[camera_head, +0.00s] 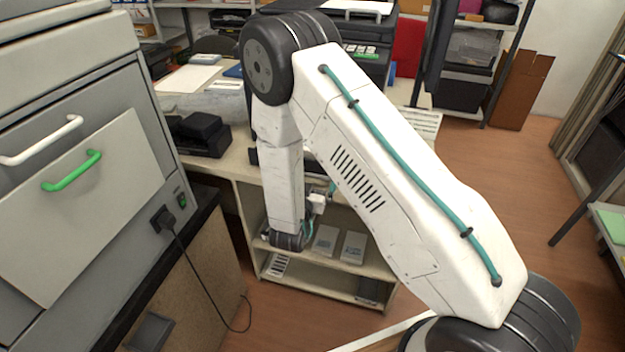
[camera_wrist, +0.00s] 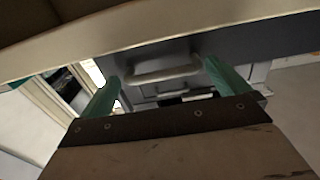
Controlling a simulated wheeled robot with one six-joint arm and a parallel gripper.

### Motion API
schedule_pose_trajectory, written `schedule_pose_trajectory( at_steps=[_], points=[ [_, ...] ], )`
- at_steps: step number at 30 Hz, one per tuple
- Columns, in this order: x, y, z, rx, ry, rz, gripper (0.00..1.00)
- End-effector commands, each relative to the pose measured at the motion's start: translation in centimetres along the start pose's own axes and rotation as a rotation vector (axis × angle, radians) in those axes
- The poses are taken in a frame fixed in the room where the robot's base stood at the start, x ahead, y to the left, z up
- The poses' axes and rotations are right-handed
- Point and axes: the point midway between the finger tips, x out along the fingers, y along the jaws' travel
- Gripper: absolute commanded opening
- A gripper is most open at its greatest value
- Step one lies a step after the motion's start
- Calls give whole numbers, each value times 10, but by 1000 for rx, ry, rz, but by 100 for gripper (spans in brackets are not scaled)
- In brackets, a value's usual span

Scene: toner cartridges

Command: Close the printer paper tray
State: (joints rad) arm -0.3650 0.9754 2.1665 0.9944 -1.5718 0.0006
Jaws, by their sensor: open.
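A large grey machine (camera_head: 90,110) fills the left of the head view. Its front has a white handle (camera_head: 42,141) and a pale panel with a green handle (camera_head: 72,171). I cannot tell which part is the paper tray or how far it stands out. My gripper (camera_wrist: 160,72) shows two green fingers, spread apart with nothing between them. Beyond them, in the wrist view, is a pale bar handle (camera_wrist: 166,73) on a grey face, apart from the fingers. In the head view my arm hides most of the gripper.
A desk (camera_head: 240,165) with lower shelves stands behind my arm, with a black device (camera_head: 202,135) and a dark printer (camera_head: 362,50) on it. A black cable (camera_head: 205,275) hangs from the machine. In the wrist view a pale edge (camera_wrist: 130,55) crosses close above the fingers. Floor (camera_head: 490,180) is clear at right.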

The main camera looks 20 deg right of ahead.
Motion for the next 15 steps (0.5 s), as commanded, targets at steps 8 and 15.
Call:
schedule_pose_trajectory(
  at_steps=[8, 15],
  points=[
    [4, 0, 0, -1, -1, -1, 100],
    [4, 0, 0, -1, -1, 0, 51]
  ],
)
